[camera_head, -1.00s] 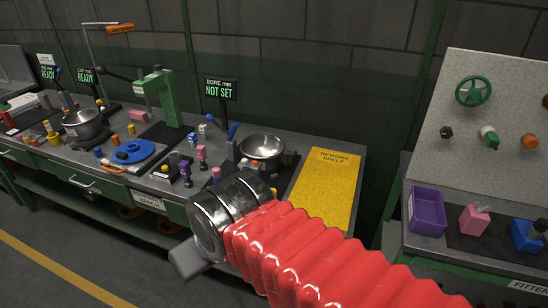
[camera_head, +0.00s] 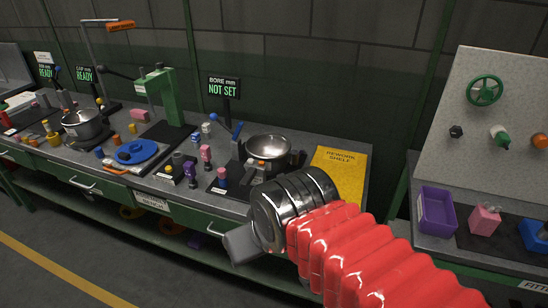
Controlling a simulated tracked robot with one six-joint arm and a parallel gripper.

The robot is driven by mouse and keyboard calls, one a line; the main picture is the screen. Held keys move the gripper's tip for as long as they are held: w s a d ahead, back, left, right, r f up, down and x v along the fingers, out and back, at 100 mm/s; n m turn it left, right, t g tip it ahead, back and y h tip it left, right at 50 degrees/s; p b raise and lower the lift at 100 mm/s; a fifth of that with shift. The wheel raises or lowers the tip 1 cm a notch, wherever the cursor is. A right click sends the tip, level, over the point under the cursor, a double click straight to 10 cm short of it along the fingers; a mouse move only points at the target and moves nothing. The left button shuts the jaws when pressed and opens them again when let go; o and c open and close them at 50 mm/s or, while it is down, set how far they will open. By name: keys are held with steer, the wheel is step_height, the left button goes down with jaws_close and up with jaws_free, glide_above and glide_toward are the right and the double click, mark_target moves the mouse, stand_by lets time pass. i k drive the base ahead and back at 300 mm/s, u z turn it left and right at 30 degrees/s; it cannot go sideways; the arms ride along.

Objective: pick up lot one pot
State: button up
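A steel pot (camera_head: 84,124) with a small label stands on the left part of the bench. A second steel vessel, a shiny round bowl or pot (camera_head: 268,148), sits in a dark fixture toward the bench's right end. I cannot read a lot mark on either. My gripper (camera_head: 240,244) shows as a grey piece beyond my silver wrist, in front of the bench's front edge and below the right vessel. It is apart from both vessels. Its fingers are mostly hidden, so its opening cannot be made out.
A yellow rework shelf mat (camera_head: 342,172) lies at the bench's right end. A green press (camera_head: 160,98), a blue round plate (camera_head: 137,151) and several small coloured pieces crowd the bench. A "NOT SET" sign (camera_head: 223,88) stands behind. A purple bin (camera_head: 437,210) sits on the right-hand table.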

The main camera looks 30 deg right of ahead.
mark_target(274, 148)
steer(key=u, duration=0.05)
steer(key=i, duration=1)
steer(key=z, duration=0.05)
